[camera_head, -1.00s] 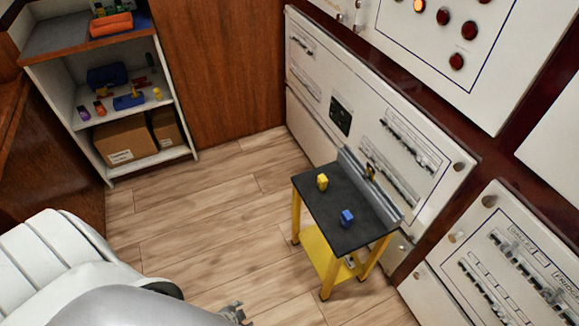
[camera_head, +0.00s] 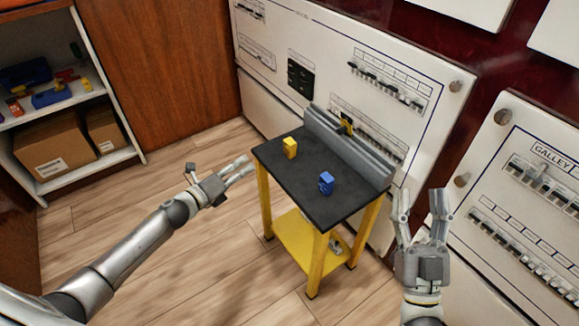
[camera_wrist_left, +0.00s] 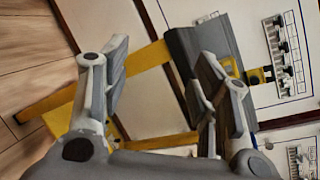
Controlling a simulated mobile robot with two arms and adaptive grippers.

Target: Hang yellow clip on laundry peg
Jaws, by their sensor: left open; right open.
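A small yellow clip (camera_head: 290,147) stands on the black top of a yellow-legged table, near its left corner. A yellow and black piece (camera_head: 346,124) is at the grey rail along the table's back edge; whether it is on the rail or the panel behind is unclear. I cannot make out which peg is the laundry one. My left gripper (camera_head: 243,168) is open and empty, to the left of the table and apart from the clip. It also shows open in the left wrist view (camera_wrist_left: 165,65). My right gripper (camera_head: 421,200) is open and empty, right of the table.
A blue clip (camera_head: 326,182) stands on the tabletop (camera_head: 296,178). The grey rail (camera_head: 350,150) borders its back, before a white breaker panel (camera_head: 320,40). A GALLEY panel (camera_head: 530,195) is at right. A shelf with boxes (camera_head: 55,150) stands left. Floor is free between.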

